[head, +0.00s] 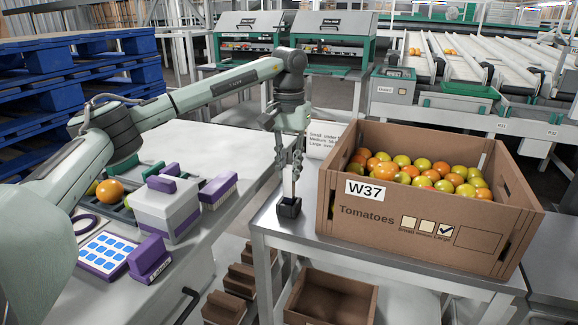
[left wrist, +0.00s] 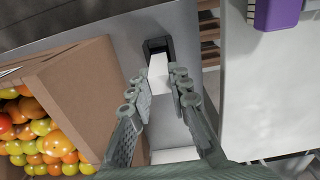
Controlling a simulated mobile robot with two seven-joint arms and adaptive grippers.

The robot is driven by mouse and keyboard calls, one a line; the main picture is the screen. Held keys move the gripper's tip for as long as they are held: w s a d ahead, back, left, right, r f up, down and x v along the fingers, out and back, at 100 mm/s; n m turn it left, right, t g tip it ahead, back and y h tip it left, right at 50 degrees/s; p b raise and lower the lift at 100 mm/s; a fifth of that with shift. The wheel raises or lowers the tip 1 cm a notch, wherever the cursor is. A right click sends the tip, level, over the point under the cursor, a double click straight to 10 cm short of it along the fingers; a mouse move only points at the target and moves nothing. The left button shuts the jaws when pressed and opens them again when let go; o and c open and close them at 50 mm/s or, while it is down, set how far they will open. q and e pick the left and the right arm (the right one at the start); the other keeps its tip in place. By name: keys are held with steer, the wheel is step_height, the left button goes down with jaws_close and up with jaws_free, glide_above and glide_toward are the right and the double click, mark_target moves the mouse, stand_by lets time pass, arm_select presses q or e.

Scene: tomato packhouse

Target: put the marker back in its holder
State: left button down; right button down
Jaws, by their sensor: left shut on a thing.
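The holder (head: 289,207) is a small black block at the left corner of the metal stand, left of the tomato box. It also shows in the left wrist view (left wrist: 157,46). My left gripper (head: 292,168) points straight down above the holder and is shut on the marker. The marker (head: 293,187) is a thin upright stick below the fingertips, with its lower end at the holder's top. I cannot tell how deep it sits in the holder. The fingers hide its upper part. In the left wrist view the fingers (left wrist: 160,92) line up with the holder. My right gripper is not in view.
A cardboard box (head: 345,212) marked W37, full of tomatoes, stands close right of the holder, with "Large" ticked. The left bench (head: 240,150) carries a white and purple device (head: 166,210), a blue-keyed pad (head: 106,252) and a tomato (head: 110,191). Open boxes lie below.

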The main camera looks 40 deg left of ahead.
arm_select(q)
steer(key=shift+f+b, duration=0.35)
steer(key=shift+f, duration=0.85)
steer(key=c, duration=1.3)
jaws_free()
steer(key=shift+c, duration=0.2)
steer(key=shift+c, duration=0.5)
steer(key=shift+c, duration=1.2)
